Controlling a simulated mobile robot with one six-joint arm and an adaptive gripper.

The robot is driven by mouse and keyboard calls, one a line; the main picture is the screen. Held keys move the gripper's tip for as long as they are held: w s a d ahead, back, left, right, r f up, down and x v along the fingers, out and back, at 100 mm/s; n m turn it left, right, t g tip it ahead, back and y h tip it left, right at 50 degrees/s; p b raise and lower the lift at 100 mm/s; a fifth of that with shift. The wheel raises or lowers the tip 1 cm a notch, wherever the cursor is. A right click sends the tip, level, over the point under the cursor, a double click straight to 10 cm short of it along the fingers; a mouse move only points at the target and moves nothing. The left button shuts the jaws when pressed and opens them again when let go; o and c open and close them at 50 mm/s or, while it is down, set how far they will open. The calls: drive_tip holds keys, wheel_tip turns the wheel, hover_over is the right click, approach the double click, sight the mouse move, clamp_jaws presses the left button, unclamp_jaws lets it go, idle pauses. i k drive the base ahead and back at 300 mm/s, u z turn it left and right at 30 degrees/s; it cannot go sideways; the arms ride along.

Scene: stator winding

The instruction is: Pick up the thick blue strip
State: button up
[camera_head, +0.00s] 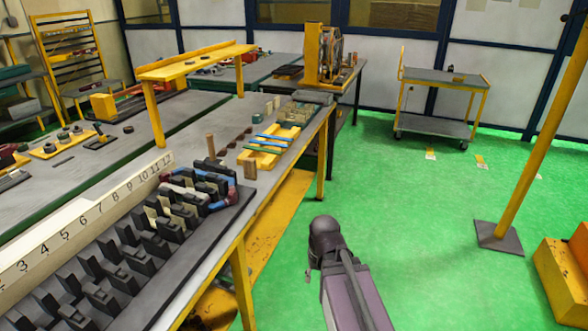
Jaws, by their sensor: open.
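Blue strips lie across a yellow holder (288,134) on the long workbench. One blue strip (272,138) is towards the back of the holder, and another blue strip (262,150) is in front of it. They are small here, and I cannot tell for sure which is thicker. My arm (350,290) rises at the bottom centre, over the green floor to the right of the bench, apart from the strips. Its jaws do not show.
The workbench (175,140) carries a dark slotted block with coloured pieces, a numbered white strip (85,222) and a small wooden block (249,168) near the holder. A yellow raised shelf (195,62) stands behind. Green floor (430,210) is open to the right, before a yellow post (540,130).

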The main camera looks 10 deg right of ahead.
sight(263, 135)
drive_tip(key=k, duration=0.65)
drive_tip(key=z, duration=0.3)
drive_tip(key=i, duration=2)
drive_tip(key=u, duration=0.45)
